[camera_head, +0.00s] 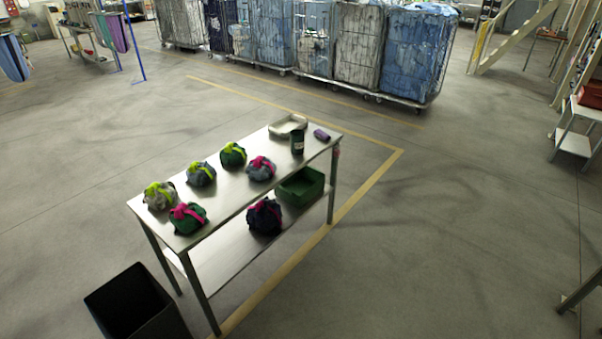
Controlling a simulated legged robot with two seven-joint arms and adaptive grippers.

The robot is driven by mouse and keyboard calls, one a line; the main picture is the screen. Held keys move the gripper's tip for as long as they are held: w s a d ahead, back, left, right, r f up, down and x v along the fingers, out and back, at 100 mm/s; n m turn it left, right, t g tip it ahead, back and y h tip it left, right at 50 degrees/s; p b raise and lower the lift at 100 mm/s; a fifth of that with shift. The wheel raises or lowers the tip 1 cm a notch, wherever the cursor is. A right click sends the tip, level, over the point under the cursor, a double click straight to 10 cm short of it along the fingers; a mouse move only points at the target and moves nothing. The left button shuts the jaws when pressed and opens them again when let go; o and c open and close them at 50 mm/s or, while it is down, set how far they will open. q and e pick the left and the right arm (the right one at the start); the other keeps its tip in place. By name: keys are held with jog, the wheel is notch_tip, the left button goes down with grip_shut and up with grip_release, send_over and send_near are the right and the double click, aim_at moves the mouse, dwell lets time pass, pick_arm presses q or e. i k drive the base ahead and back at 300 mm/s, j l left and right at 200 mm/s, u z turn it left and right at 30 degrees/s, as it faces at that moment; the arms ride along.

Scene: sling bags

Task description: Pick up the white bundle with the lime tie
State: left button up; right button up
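The white bundle (160,196) with a lime tie sits at the near left end of a steel table (222,211). A green bundle (188,219) with a pink tie is close to its right. A grey-blue bundle (202,173) with a lime tie stands behind it. Farther along are a dark green bundle (233,155) with a lime tie and a grey-blue bundle (261,169) with a pink tie. Neither of my grippers shows in the head view.
A white tray (288,124), a dark green canister (297,142) and a purple roll (322,135) are at the table's far end. The lower shelf holds a navy bundle (264,216) and a green crate (302,187). A black bin (136,306) stands in front.

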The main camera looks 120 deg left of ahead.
aim_at(157, 196)
jog(key=u, duration=4.95)
